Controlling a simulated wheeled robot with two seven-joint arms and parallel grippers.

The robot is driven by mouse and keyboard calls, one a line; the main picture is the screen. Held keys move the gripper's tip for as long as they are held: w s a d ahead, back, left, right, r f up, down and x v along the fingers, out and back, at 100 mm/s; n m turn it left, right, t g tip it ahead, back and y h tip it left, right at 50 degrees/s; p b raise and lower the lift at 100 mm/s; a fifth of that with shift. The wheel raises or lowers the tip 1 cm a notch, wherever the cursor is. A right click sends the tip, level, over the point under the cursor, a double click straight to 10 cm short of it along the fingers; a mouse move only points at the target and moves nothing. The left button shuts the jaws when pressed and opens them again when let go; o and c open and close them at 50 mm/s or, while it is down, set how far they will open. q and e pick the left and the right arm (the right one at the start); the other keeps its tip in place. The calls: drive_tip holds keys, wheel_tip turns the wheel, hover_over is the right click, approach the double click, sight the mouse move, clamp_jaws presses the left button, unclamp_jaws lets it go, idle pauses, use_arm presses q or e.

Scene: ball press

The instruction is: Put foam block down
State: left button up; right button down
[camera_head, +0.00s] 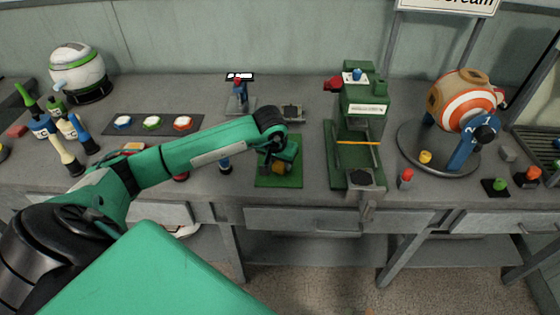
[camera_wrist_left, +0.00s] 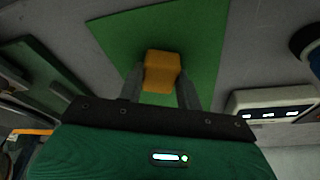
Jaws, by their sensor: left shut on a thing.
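My left gripper (camera_wrist_left: 160,85) is shut on a yellow-orange foam block (camera_wrist_left: 161,70), with one finger on each side of it. The block is over a green mat (camera_wrist_left: 115,45) in the left wrist view; I cannot tell whether it touches the mat. In the head view my left arm reaches across the counter from the left, and the left gripper (camera_head: 278,167) points down over the green mat (camera_head: 292,180). The foam block (camera_head: 278,169) shows small there, partly hidden by the gripper. My right gripper is not in view.
A green press (camera_head: 360,110) stands just right of the mat. Farther right is a round grey base (camera_head: 440,150) with a striped ball-shaped device (camera_head: 467,98). A small scale-like device (camera_head: 293,112) stands behind the mat. A dark strip with several coloured buttons (camera_head: 152,124) lies to the left.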

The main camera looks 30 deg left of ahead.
sight(280, 163)
use_arm(q)
drive_tip(key=shift+f, duration=0.15)
drive_tip(key=o, duration=0.9)
drive_tip(key=shift+r, duration=0.25)
drive_tip(key=v, duration=0.4)
drive_tip(key=shift+r+b, duration=0.2)
drive_tip(key=shift+b, duration=0.2)
drive_tip(key=v, duration=0.7)
drive_tip(key=shift+s+r+b, duration=0.2)
drive_tip(key=shift+r+b, duration=0.05)
drive_tip(key=shift+b, duration=0.15)
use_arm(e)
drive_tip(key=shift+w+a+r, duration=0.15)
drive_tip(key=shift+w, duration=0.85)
